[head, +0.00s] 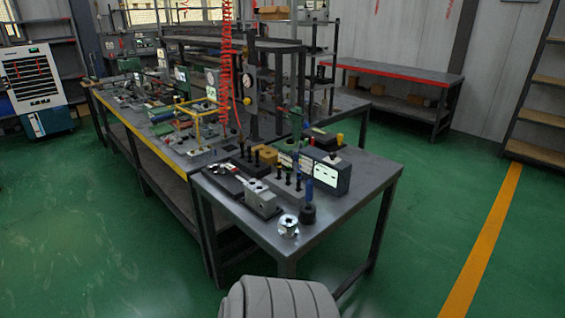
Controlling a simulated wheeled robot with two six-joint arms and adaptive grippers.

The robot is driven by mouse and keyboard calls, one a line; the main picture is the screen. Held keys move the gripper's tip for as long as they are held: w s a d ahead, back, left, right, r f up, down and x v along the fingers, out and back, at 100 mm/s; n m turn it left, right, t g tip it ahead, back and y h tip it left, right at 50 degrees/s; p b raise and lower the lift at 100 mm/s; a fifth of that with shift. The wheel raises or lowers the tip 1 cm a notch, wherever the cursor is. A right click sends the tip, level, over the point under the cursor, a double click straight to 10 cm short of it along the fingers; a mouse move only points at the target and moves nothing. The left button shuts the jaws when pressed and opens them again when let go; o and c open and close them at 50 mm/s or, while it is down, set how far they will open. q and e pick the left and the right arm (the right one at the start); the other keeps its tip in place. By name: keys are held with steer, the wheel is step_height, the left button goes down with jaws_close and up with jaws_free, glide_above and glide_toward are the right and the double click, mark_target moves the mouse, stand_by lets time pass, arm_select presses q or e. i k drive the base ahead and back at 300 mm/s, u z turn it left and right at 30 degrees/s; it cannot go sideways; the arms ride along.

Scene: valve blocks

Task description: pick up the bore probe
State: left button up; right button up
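A slim tool with a blue handle (309,190) stands upright in a black round base (307,213) near the front of the table (330,222). It looks like the bore probe, but it is too small to be certain. A shiny metal round part (288,226) sits in front of it, near the table's front corner. A grey metal block (261,199) lies to its left. Neither of my grippers is in view.
A gauge box with a pale display (326,172) stands behind the blue-handled tool. Several small handled tools stand in a grey rack (284,185). A long cluttered bench (150,130) continues to the back left. Green floor (430,210) is open to the right.

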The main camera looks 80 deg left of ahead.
mark_target(309, 182)
steer(key=u, duration=1)
steer(key=i, duration=0.8)
steer(key=u, duration=0.8)
